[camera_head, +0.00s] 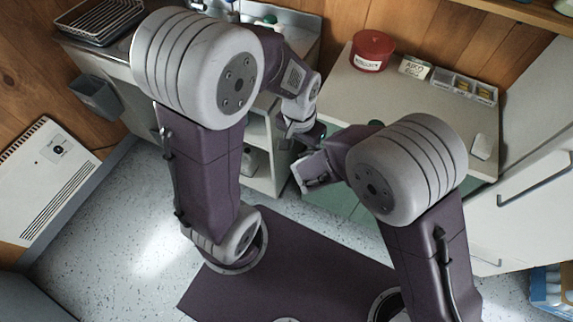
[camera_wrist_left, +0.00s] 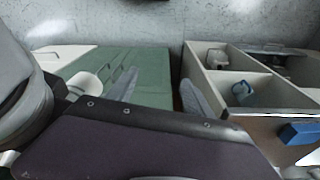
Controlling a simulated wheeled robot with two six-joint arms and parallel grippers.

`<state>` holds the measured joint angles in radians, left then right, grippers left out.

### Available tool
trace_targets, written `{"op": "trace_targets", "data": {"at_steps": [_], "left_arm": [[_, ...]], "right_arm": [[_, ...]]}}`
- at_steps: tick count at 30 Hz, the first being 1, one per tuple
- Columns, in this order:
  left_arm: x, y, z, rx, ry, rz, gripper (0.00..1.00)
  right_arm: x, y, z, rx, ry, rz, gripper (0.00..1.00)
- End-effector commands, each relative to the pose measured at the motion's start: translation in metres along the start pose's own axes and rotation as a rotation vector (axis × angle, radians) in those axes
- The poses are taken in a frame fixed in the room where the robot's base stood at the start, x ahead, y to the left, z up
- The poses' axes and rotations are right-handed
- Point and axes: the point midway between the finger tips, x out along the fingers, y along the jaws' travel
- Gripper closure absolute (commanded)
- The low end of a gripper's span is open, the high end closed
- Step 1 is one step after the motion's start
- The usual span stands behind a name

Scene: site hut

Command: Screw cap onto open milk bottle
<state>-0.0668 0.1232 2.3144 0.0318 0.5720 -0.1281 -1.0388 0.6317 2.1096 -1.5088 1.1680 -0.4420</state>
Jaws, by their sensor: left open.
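No milk bottle or loose cap can be made out for certain. A small green top (camera_head: 375,122) shows just behind my right arm in the head view; what is under it is hidden. Another green-topped item (camera_head: 270,19) stands at the back by the sink. My left gripper (camera_head: 308,132) is open, in front of the gap between the shelf unit and the counter. In the left wrist view its two grey fingers (camera_wrist_left: 160,94) are apart with nothing seen between them. My right gripper (camera_head: 316,172) is close below it, its fingers partly hidden.
The pale counter (camera_head: 335,100) carries a red tub (camera_head: 373,50), a small lettered box (camera_head: 415,67) and a divided tray (camera_head: 463,88). An open shelf unit (camera_wrist_left: 232,57) holds a few containers. A dish rack (camera_head: 100,20) stands at the back left. A white heater (camera_head: 45,180) is at the left wall.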

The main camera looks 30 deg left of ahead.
Motion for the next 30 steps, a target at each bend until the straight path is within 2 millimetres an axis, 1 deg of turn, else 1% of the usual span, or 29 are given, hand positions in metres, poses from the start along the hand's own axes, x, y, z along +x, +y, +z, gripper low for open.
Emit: {"op": "trace_targets", "data": {"at_steps": [1, 3, 6, 7, 10, 26, 30], "left_arm": [[0.003, -0.002, 0.019, -0.053, -0.008, -0.002, 0.4], [0.007, -0.003, 0.04, -0.118, -0.016, -0.004, 0.4], [0.01, -0.004, 0.058, -0.174, -0.022, -0.007, 0.4], [0.011, -0.004, 0.061, -0.185, -0.024, -0.007, 0.4], [0.011, -0.004, 0.066, -0.197, -0.026, -0.007, 0.4], [0.011, -0.004, 0.065, -0.193, -0.027, -0.007, 0.4], [0.011, -0.004, 0.065, -0.193, -0.028, -0.007, 0.4]], "right_arm": [[0.0, 0.0, 0.001, 0.001, -0.001, 0.0, 1.0], [0.0, 0.0, 0.001, 0.001, -0.001, 0.0, 1.0], [0.0, 0.0, 0.001, 0.001, -0.001, 0.0, 1.0], [0.0, 0.0, 0.001, 0.001, -0.001, 0.0, 1.0], [0.0, 0.0, 0.001, 0.001, -0.001, 0.0, 1.0], [0.0, 0.0, 0.001, 0.0, -0.001, 0.004, 1.0], [0.0, -0.009, 0.002, -0.002, -0.001, 0.005, 1.0]]}}
